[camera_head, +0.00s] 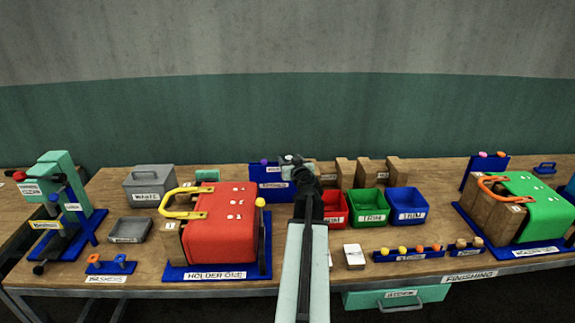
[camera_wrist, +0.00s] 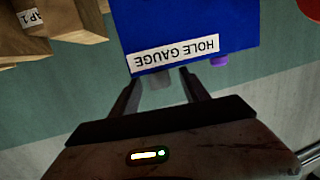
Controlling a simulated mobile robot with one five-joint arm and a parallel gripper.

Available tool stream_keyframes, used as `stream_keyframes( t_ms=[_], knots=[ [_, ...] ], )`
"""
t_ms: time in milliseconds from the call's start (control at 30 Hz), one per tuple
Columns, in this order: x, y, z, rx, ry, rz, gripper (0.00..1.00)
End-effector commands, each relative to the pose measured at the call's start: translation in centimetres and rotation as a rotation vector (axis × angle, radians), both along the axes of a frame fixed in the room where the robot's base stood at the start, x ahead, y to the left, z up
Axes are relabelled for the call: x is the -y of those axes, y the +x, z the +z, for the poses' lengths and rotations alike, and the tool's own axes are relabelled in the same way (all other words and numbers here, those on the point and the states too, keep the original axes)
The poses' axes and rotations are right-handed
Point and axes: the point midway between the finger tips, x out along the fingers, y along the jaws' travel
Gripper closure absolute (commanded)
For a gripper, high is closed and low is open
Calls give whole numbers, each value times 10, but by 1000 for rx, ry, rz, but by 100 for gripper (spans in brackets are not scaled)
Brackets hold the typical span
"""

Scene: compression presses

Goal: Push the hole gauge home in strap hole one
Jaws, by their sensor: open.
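A blue stand labelled HOLE GAUGE (camera_wrist: 195,25) shows upside down in the wrist view; a blue stand (camera_head: 272,178) is at the back in the head view. A purple knob (camera_wrist: 219,62) shows at the stand's edge. My gripper (camera_wrist: 160,88) is open at the stand; it hides part of this area in the head view (camera_head: 291,160). A small grey piece (camera_wrist: 158,82) shows between the fingers; I cannot tell whether it is the gauge. The red piece (camera_head: 222,235) on HOLDER ONE has several small white marks on top; I cannot make out strap hole one.
Wooden blocks (camera_head: 345,172) stand right of my gripper, behind red, green (camera_head: 369,206) and blue (camera_head: 406,204) bins. A grey box (camera_head: 149,186) and press (camera_head: 60,200) are at left. A green piece (camera_head: 530,208) sits on another holder at right.

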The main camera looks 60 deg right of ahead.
Motion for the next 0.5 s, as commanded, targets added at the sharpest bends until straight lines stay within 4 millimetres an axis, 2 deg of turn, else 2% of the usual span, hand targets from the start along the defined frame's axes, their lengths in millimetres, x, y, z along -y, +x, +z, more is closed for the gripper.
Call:
stream_keyframes(
  t_ms=[67, 267, 333, 467, 500],
  knots=[
    [10, 10, -2, 0, 0, 0, 46],
    [10, 11, -1, 1, -1, -1, 46],
    [10, 11, -1, 0, 0, 0, 60],
    [9, 11, -1, 0, 0, 0, 96],
    [9, 11, -1, 0, 0, 0, 100]
  ],
)
